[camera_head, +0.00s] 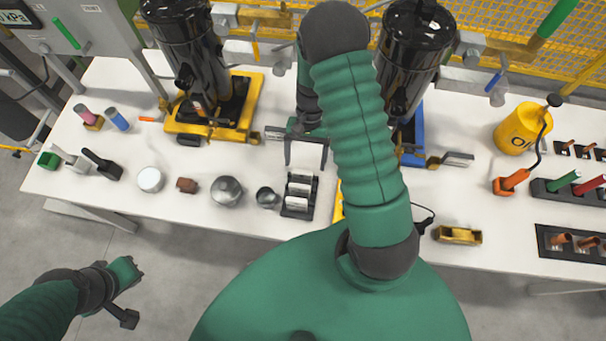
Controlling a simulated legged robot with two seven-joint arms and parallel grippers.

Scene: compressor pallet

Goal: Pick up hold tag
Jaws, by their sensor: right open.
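A small black rack (285,212) stands near the front edge of the white table. Pale, flat tag-like pieces (299,190) sit in it. They look like the hold tag, but no lettering can be read. My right gripper (306,162) is just behind the rack, pointing down toward it. Its two dark fingers are spread apart, with only a white surface showing between them. My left gripper (126,298) is low at the left, off the table and over the floor. Its finger gap cannot be made out.
A silver round container (227,191) and a small dark cup (267,197) stand left of the rack. Black compressors stand behind, one on a yellow base (215,131). My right arm hides the table right of the rack. A yellow can (518,130) stands at the right.

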